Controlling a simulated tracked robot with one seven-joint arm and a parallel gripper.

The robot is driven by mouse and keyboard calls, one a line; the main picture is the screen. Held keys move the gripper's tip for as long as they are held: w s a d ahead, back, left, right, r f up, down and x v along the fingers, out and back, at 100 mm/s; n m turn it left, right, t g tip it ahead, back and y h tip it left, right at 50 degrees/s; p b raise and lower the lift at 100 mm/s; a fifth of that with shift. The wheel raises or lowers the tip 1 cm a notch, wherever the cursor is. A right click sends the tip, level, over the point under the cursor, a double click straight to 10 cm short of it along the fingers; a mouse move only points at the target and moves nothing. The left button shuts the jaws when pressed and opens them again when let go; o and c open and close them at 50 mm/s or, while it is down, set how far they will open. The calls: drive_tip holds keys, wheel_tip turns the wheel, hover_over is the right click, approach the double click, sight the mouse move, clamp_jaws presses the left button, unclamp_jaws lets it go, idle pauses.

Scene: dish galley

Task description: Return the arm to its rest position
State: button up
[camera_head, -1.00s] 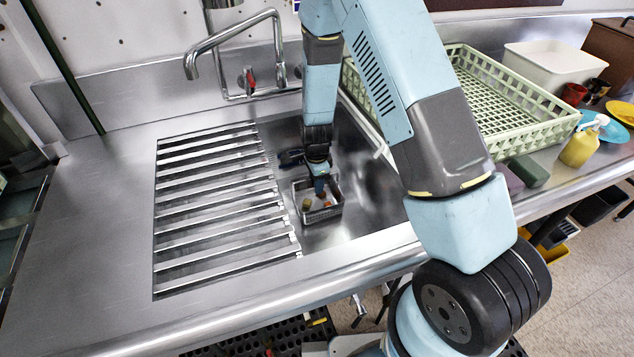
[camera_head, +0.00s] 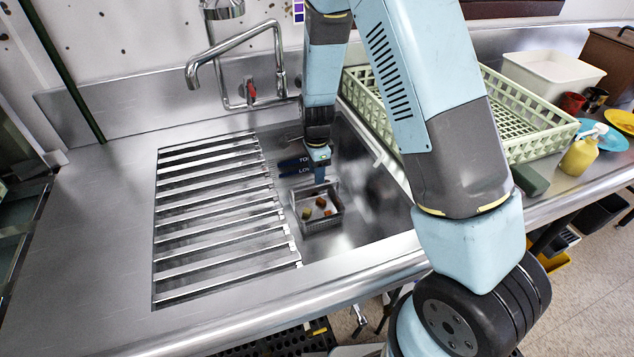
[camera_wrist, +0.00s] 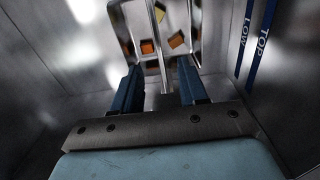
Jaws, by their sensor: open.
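My gripper (camera_wrist: 160,90) is open in the wrist view, with its two blue fingers apart and nothing between them touching both. In the head view my gripper (camera_head: 319,178) hangs inside the sink, above and just behind a small metal basket (camera_head: 322,224). The basket stands on the sink floor and holds a few small orange, brown and yellowish pieces (camera_head: 321,202). In the wrist view the pieces (camera_wrist: 147,46) lie beyond the fingertips, and the basket's bright metal bars (camera_wrist: 163,75) show between the fingers.
The sink wall bears blue TOP and LOW marks (camera_wrist: 262,45). A faucet (camera_head: 235,48) stands behind the slatted drainboard (camera_head: 215,215). A pale green dish rack (camera_head: 520,150) is right of the sink, near a yellow soap bottle (camera_head: 579,157). The left counter (camera_head: 100,220) is clear.

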drive_tip(key=s+d+r+n+t, duration=0.1)
drive_tip(key=s+d+r+n, duration=0.15)
drive_tip(key=r, duration=0.65)
drive_tip(key=s+d+r+n+t+y, duration=0.15)
drive_tip(key=d+r, duration=0.25)
drive_tip(key=r, duration=0.5)
drive_tip(key=s+d+r+n, duration=0.3)
drive_tip(key=r, duration=0.6)
drive_tip(key=s+d+r+n+t, duration=0.1)
drive_tip(key=s+d+r+n, duration=0.3)
drive_tip(key=s, duration=0.5)
drive_tip(key=s+d+r+n+t+h, duration=0.1)
drive_tip(key=s+d+r+n+t, duration=0.1)
drive_tip(key=s+d+r, duration=0.3)
drive_tip(key=s+r+n, duration=0.1)
drive_tip(key=s+r, duration=0.1)
drive_tip(key=s, duration=0.2)
drive_tip(key=shift+s+n, duration=0.35)
drive_tip(key=shift+n, duration=0.05)
drive_tip(key=shift+d+h, duration=0.1)
drive_tip(key=shift+h, duration=0.15)
